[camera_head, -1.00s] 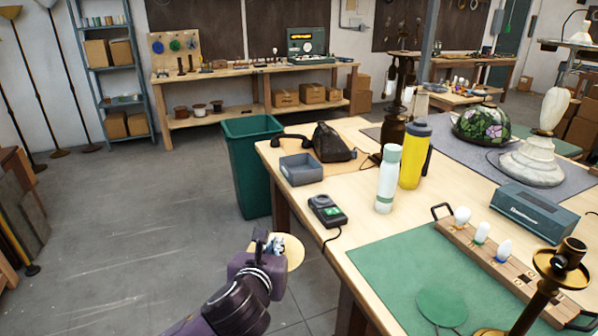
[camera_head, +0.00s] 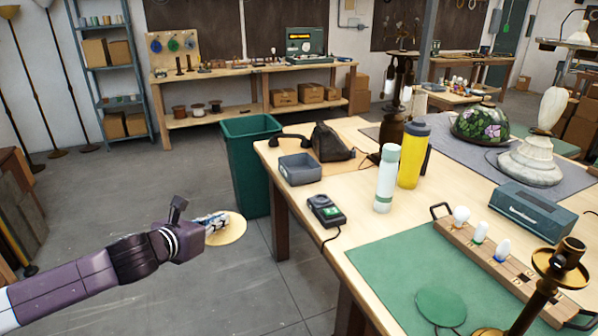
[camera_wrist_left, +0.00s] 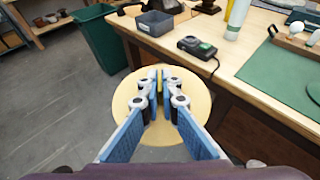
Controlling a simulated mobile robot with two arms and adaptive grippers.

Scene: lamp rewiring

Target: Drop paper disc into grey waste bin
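The paper disc (camera_head: 229,230) is round and pale tan. My left gripper (camera_head: 217,222) is shut on its edge and holds it in the air over the floor, left of the workbench. In the left wrist view the disc (camera_wrist_left: 190,102) lies beyond and below the blue-sided fingers (camera_wrist_left: 163,85), whose tips come close together on it. The waste bin (camera_head: 248,165) stands on the floor at the workbench's far left corner; it looks dark green and open at the top. It also shows at the top left of the left wrist view (camera_wrist_left: 95,30). My right gripper is not in view.
The workbench (camera_head: 300,205) fills the right side. Near its left edge are a small grey tray (camera_head: 300,170), a black-and-green meter (camera_head: 326,211) and a black telephone (camera_head: 332,142). The floor (camera_head: 130,200) left of the bin is clear.

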